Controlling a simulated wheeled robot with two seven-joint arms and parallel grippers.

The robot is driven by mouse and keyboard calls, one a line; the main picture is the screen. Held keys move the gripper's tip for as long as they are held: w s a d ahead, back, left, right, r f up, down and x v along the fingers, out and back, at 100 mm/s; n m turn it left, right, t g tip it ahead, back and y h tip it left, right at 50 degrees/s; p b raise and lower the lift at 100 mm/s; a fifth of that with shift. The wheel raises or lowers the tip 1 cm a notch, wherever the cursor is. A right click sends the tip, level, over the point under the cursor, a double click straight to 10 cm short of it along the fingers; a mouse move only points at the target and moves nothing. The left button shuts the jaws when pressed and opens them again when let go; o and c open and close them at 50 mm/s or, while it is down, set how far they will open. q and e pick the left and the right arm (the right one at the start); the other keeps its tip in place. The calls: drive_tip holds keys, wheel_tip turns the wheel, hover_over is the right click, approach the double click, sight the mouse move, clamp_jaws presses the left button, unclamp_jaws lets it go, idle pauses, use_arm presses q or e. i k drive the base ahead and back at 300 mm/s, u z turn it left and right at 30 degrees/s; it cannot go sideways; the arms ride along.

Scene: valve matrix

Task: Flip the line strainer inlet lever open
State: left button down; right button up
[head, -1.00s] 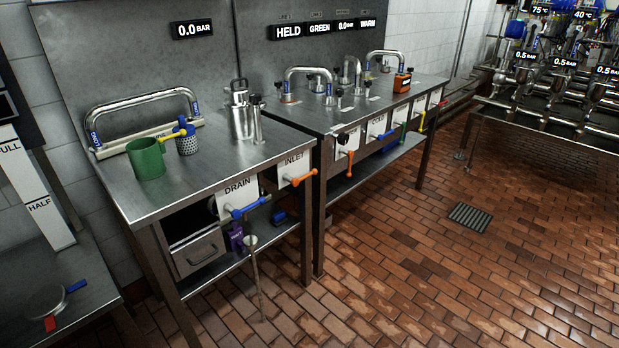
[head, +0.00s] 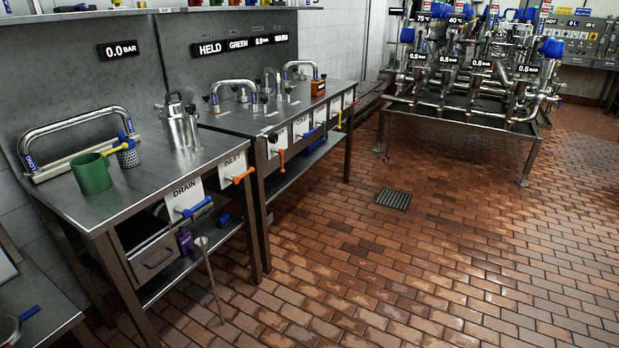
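The orange inlet lever (head: 243,176) sticks out from a white plate marked INLET (head: 232,165) on the front edge of the near steel bench. The blue drain lever (head: 197,207) is on the DRAIN plate (head: 184,194) to its left. The steel strainer housing (head: 181,126) stands on the bench top behind the inlet plate. A perforated strainer basket with a blue and yellow handle (head: 127,153) stands on the bench beside the green mug (head: 91,172). Neither of my grippers is in the head view.
A second bench (head: 290,112) with several levers along its front stands beyond the near one. A thin rod (head: 210,278) stands on the floor before the drain lever. The brick floor to the right is open, with a drain grate (head: 391,199). A pipe rack (head: 470,85) stands at the back.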

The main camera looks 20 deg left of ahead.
sight(235, 180)
drive_tip(key=z, duration=0.45)
drive_tip(key=i, duration=1.05)
drive_tip(key=u, duration=1.05)
drive_tip(key=i, duration=0.55)
drive_tip(key=u, duration=0.6)
